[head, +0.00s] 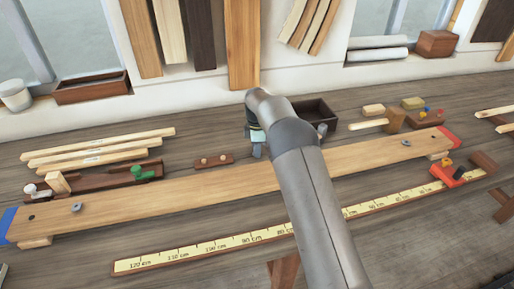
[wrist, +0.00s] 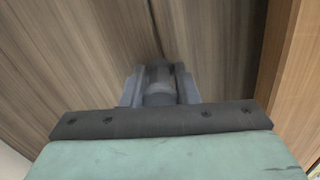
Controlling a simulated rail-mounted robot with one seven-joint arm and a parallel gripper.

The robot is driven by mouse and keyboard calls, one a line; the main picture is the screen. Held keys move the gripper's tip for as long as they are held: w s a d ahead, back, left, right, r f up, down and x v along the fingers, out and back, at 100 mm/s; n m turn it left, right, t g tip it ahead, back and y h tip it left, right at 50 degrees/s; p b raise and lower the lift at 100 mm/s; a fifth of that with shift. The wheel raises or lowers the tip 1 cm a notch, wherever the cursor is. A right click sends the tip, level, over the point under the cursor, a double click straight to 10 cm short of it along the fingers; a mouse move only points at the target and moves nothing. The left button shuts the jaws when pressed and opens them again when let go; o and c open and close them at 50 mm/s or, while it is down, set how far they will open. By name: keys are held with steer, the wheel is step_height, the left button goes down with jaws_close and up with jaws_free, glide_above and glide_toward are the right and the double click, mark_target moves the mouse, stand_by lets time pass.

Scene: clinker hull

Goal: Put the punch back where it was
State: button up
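My gripper (wrist: 160,88) is seen from above in the wrist view, its grey fingers on either side of a dark grey, rounded metal piece, which I take to be the punch (wrist: 159,80). The fingers appear closed on it. Its lower end points toward the brown bench top, and I cannot tell whether it touches. In the head view my gripper (head: 257,146) is partly hidden by my arm, just behind the long plank and left of a dark open box (head: 315,112). The punch cannot be made out clearly there.
The long light plank (head: 180,208) lies across the bench, with small metal pieces on it. A small brown block with two pegs (head: 213,160) lies left of my gripper. A yellow ruler (head: 200,248) lies in front. Wooden blocks (head: 394,119) stand to the right.

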steer(key=o, duration=0.4)
steer(key=shift+c, duration=0.2)
step_height(320, 180, up, 12)
steer(key=shift+r+b, duration=0.25)
steer(key=shift+b, duration=0.5)
steer(key=s+d+r+m, duration=0.4)
steer(key=s+d+m, duration=0.15)
steer(key=s, duration=0.25)
steer(key=s+d+r+m, duration=0.45)
steer(key=s+d, duration=0.25)
steer(key=s, duration=0.2)
steer(key=s+d+f+m, duration=0.2)
steer(key=s+m, duration=0.1)
steer(key=s, duration=0.6)
steer(key=s+d+f+m, duration=0.2)
steer(key=s+d+m, duration=0.1)
steer(key=s, duration=0.6)
steer(key=s+d+f+m, duration=0.2)
steer(key=s+f+m, duration=0.1)
steer(key=s, duration=0.6)
steer(key=shift+s+d+m+t, duration=0.25)
steer(key=shift+m+t, duration=0.15)
steer(key=shift+m, duration=0.1)
